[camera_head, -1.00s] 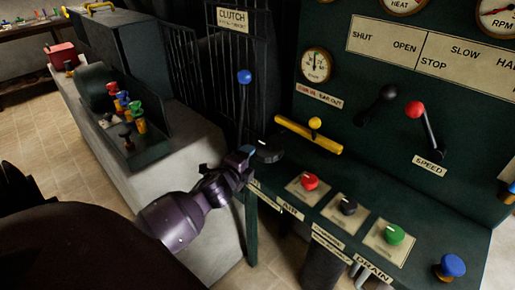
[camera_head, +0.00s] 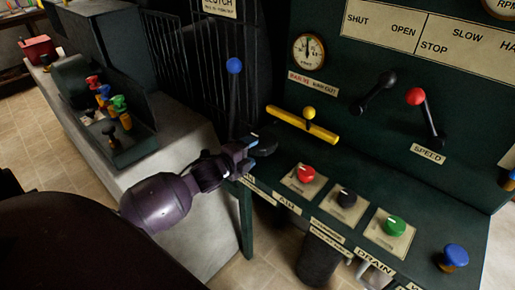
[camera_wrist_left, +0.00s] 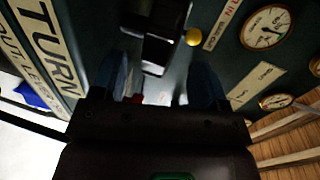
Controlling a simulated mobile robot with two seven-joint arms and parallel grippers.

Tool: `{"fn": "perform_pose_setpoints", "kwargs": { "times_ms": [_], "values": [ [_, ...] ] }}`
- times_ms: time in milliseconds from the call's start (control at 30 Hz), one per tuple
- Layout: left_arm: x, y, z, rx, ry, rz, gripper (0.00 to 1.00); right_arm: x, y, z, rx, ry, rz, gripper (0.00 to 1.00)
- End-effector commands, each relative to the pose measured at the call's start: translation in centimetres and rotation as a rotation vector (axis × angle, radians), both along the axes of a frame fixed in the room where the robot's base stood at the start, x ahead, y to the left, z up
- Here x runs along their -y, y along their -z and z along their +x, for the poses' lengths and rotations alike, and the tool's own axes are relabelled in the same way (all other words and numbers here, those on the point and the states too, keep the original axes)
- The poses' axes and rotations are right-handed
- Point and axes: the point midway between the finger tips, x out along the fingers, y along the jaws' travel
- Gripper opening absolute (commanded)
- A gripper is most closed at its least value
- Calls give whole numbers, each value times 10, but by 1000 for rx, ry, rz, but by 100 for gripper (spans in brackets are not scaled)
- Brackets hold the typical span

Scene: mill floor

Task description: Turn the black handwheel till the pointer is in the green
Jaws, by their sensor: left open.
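The black handwheel (camera_head: 267,143) is at the left end of the green console ledge, partly hidden by my gripper in the head view. In the left wrist view, a black piece with a pale mark (camera_wrist_left: 155,46) shows ahead of the fingers; I cannot tell if it is the wheel. My left gripper (camera_head: 254,150) is open, its blue fingers beside the wheel; contact is unclear. Both fingers also show in the left wrist view (camera_wrist_left: 158,82). A round white gauge (camera_head: 308,50) is on the panel above; its pointer is too small to read against any green. My right gripper is not in view.
A yellow bar (camera_head: 302,124) lies behind the wheel. A blue-knobbed lever (camera_head: 234,66) stands left of it. Red (camera_head: 305,174), black (camera_head: 347,197) and green (camera_head: 397,226) knobs line the ledge to the right. A grey block (camera_head: 180,150) is at left.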

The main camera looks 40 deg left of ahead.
Motion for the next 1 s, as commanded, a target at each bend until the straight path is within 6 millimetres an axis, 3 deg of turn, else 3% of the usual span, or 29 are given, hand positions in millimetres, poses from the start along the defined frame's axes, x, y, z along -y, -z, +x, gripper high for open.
{"fn": "perform_pose_setpoints", "kwargs": {
  "times_ms": [300,667,1000],
  "values": [
    [2,7,32,0,0,1,67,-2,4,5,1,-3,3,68],
    [2,7,36,0,0,0,67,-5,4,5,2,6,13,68],
    [2,7,36,0,0,0,18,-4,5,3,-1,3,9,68]
  ]
}}
